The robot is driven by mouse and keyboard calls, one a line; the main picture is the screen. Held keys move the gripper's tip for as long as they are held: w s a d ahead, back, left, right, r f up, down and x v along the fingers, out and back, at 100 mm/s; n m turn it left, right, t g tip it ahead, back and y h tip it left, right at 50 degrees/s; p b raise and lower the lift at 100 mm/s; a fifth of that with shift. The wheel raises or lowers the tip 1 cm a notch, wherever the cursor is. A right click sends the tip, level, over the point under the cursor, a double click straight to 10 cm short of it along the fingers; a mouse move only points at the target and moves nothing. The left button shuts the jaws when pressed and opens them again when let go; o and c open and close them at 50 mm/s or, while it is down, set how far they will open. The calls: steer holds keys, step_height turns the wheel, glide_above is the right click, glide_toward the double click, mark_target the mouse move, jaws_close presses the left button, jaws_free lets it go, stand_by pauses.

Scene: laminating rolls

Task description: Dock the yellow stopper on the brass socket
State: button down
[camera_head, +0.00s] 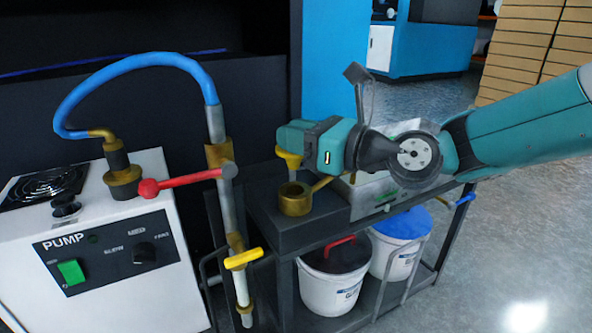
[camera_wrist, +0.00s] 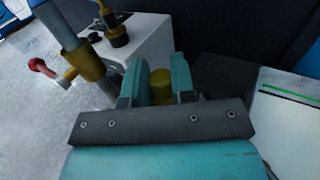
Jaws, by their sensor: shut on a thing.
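The yellow stopper (camera_head: 289,160) hangs below the tip of my gripper (camera_head: 296,138), its wide flange and narrow stem showing in the head view. In the wrist view, the stopper (camera_wrist: 160,88) sits between the two teal fingers of my gripper (camera_wrist: 158,80), which are shut on it. The brass socket (camera_head: 294,203) is a round open cup on the dark block of the cart. The stopper's stem is above the socket's rim and looks apart from it, slightly left of its middle. The socket is not visible in the wrist view.
A white pump (camera_head: 110,270) with a blue hose (camera_head: 150,57) stands left. A pipe (camera_head: 217,125) with a red lever (camera_head: 180,182) and a yellow handle (camera_head: 244,259) rises close to the socket. Buckets (camera_head: 330,290) stand on the cart's lower shelf.

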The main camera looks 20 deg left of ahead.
mark_target(300, 158)
step_height(300, 158, down, 4)
steer(key=b, duration=0.2)
steer(key=shift+f+b, duration=0.15)
steer(key=shift+b, duration=0.15)
steer(key=c, duration=1)
jaws_free()
steer(key=shift+o, duration=0.2)
steer(key=shift+d+r+p, duration=0.2)
steer(key=shift+d+p, duration=0.1)
steer(key=shift+d, duration=0.05)
steer(key=s+d+p, duration=0.2)
steer(key=d+p, duration=0.1)
steer(key=d, duration=0.8)
